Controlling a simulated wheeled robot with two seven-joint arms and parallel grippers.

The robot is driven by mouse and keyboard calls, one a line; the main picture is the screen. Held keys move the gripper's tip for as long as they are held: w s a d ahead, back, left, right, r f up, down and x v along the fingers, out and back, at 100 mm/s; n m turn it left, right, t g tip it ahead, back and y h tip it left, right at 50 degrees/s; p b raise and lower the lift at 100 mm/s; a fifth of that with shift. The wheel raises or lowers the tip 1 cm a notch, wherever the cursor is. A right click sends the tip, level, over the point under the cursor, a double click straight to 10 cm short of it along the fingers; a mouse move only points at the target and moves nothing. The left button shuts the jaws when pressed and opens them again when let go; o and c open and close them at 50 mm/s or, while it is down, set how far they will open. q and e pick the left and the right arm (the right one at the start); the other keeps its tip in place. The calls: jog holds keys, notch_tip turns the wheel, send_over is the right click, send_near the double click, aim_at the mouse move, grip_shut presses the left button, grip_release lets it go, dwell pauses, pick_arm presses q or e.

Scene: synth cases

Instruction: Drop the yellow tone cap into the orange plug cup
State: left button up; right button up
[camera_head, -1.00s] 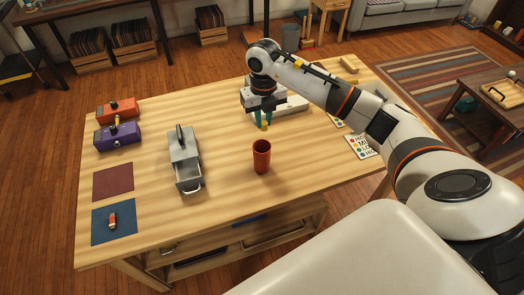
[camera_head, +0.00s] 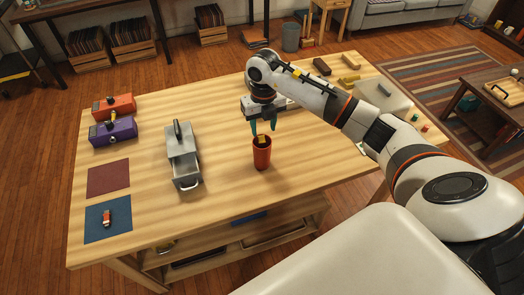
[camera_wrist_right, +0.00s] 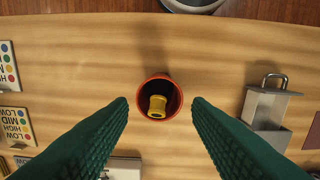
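The orange plug cup (camera_head: 262,157) stands upright on the wooden table, right of the grey drawer box. The yellow tone cap (camera_head: 261,138) is at the cup's mouth in the head view. In the right wrist view it lies within the rim of the cup (camera_wrist_right: 146,82), tilted, and the yellow cap (camera_wrist_right: 158,105) touches neither finger. How deep it sits is hard to tell. My right gripper (camera_head: 264,129) is open just above the cup, its green fingers apart on either side of the mouth. My left gripper is out of view.
The grey box (camera_head: 182,150) has its drawer pulled out. Orange (camera_head: 114,107) and purple (camera_head: 113,131) boxes stand at the left, near a maroon mat (camera_head: 108,180) and a blue mat (camera_head: 120,222) bearing a small orange-and-white item. The table's front middle is clear.

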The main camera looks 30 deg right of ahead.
notch_tip(320, 180, up, 12)
jog(key=b, duration=0.1)
dwell(0.6)
